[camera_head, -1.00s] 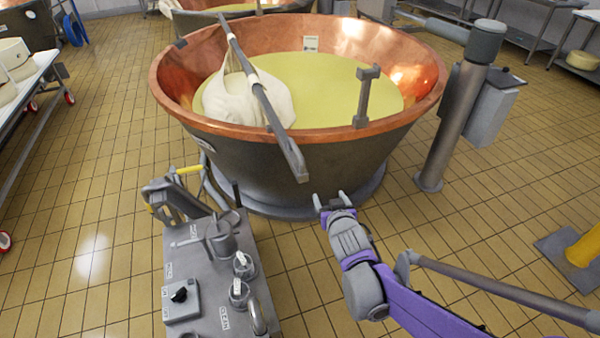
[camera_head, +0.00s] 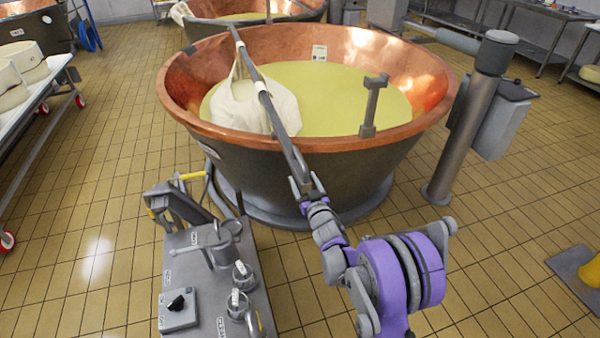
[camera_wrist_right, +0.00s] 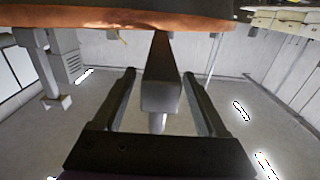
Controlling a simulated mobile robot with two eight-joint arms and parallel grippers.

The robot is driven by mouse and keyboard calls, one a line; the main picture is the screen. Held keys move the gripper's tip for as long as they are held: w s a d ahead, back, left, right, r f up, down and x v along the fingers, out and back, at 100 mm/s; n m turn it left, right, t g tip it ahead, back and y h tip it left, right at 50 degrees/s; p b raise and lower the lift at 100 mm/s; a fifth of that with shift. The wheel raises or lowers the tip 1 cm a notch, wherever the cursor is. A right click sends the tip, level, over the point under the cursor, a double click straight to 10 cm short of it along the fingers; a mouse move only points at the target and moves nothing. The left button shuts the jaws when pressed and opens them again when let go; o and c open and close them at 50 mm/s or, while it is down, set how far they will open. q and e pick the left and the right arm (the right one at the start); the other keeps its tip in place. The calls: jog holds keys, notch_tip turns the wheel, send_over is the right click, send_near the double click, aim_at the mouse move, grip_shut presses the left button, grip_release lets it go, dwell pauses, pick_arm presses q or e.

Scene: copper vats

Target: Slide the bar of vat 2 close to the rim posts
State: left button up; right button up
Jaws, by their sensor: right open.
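The copper vat (camera_head: 290,150) in front of me holds yellow liquid; I cannot read a number on it. A long grey bar (camera_head: 262,85) lies across it, its near end jutting out over the near rim. A white cloth bundle (camera_head: 235,105) hangs on the bar inside the vat. A grey rim post (camera_head: 372,108) stands on the near right rim, to the right of the bar and apart from it. My right gripper (camera_head: 306,188) is at the bar's near end. In the right wrist view, its open fingers (camera_wrist_right: 160,103) lie either side of the bar end. My left gripper is not in view.
A grey console (camera_head: 205,270) with valves stands left of my right arm. A thick grey column (camera_head: 470,125) stands right of the vat. A cheese table (camera_head: 45,95) is at the left. Another copper vat (camera_head: 225,25) is behind. The tiled floor between is clear.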

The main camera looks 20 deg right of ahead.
aim_at(300, 173)
jog(key=shift+w, duration=1.95)
grip_shut()
